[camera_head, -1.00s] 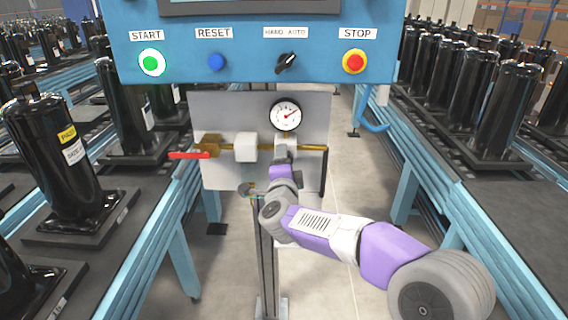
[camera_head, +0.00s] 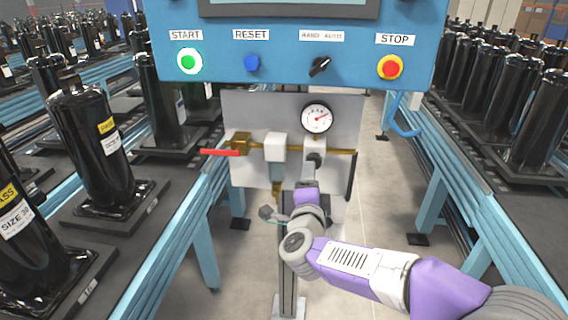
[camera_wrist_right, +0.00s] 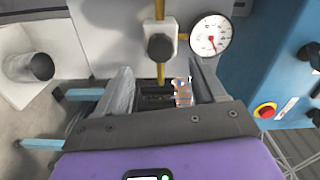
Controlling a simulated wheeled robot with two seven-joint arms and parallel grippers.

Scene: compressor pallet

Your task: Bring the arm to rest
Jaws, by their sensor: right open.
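My right arm comes in from the lower right in the head view, and its gripper (camera_head: 308,190) is just below the dark knob (camera_head: 315,159) under the pressure gauge (camera_head: 317,118). In the right wrist view the gripper (camera_wrist_right: 163,85) is open. Its two fingers are apart, with the knob (camera_wrist_right: 160,47) beyond them and apparently clear of them. Its fingertips are hard to make out in the head view. My left gripper is in neither view.
The grey panel (camera_head: 245,110) carries a brass pipe and a red lever (camera_head: 220,152). Above hangs a blue control box (camera_head: 290,75) with a lit green START button (camera_head: 188,61). Conveyors with black compressors (camera_head: 97,150) flank both sides. Floor shows between them.

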